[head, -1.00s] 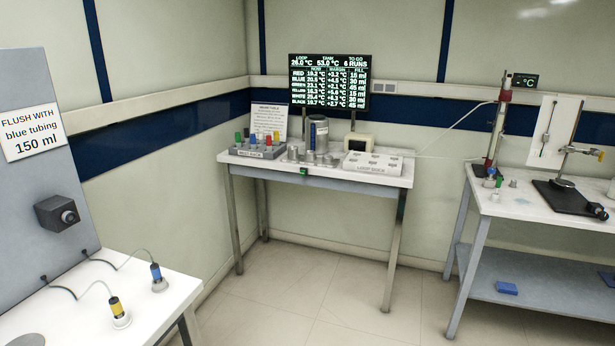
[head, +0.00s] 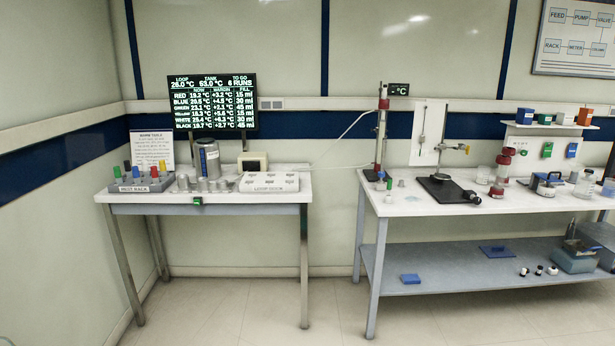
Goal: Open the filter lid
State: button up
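I cannot tell which thing is the filter lid at this distance. On the left table (head: 255,199) stands a grey metal cylinder (head: 208,160) with a label. My gripper is not in the head view.
The left table also holds a rack of coloured plugs (head: 140,182) and a white loop dock (head: 268,182). A readout screen (head: 212,102) stands behind it. The right bench's lower shelf (head: 450,262) holds a teal box (head: 575,258). The floor in front is clear.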

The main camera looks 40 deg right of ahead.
aim_at(548, 178)
jog(key=u, duration=0.35)
jog(key=k, duration=0.2)
jog(key=z, duration=3.15)
jog(key=i, duration=1.2)
jog(key=u, duration=0.55)
jog(key=i, duration=1.15)
jog(key=u, duration=0.5)
